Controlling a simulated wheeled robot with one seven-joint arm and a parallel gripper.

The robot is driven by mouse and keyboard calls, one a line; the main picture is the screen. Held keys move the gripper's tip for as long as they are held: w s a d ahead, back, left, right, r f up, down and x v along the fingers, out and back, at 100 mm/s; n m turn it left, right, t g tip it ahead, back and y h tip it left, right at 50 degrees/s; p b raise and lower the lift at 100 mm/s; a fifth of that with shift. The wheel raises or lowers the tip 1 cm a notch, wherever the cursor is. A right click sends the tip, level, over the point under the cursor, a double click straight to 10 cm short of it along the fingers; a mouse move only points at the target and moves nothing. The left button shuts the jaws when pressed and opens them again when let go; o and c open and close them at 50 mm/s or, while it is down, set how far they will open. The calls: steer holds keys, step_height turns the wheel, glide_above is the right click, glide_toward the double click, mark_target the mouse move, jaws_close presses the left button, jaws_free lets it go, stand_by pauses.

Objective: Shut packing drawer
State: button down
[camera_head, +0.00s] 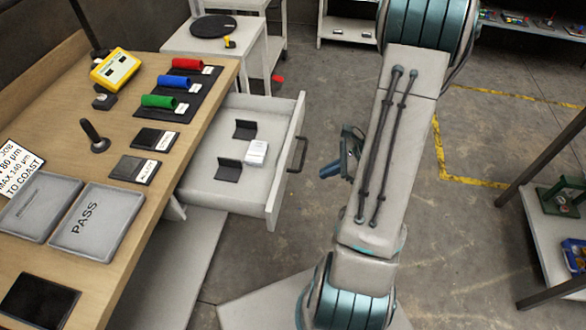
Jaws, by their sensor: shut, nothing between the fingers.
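The packing drawer (200,178) is pulled out from under the wooden workbench (222,72), on the bench's right side. It is light grey with a dark handle (297,155) on its front panel. Inside lie two black angled pieces (229,170) and a small white block (255,153). My gripper (326,172) shows only in part, just right of the drawer front and slightly below the handle. It is shut and seems to hold nothing. My arm link hides the rest of it. I cannot tell whether it touches the handle.
The bench holds a yellow device (115,69), red, blue and green rolls (159,101), and grey trays (97,222). A white side table (262,50) stands behind the drawer. A dark-framed shelf (545,235) stands at the right.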

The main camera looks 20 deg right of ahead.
steer(key=d+m, duration=0.2)
steer(key=p, duration=0.2)
glide_toward(284, 183)
steer(key=shift+t, duration=0.3)
steer(key=shift+s+x, duration=0.15)
steer(key=shift+x, duration=1.3)
steer(key=shift+s+x, duration=0.2)
steer(key=shift+x, duration=1.2)
steer(key=shift+a+f+b, duration=0.1)
steer(key=shift+f+b, duration=0.05)
steer(key=shift+b, duration=0.15)
steer(key=shift+w, duration=0.1)
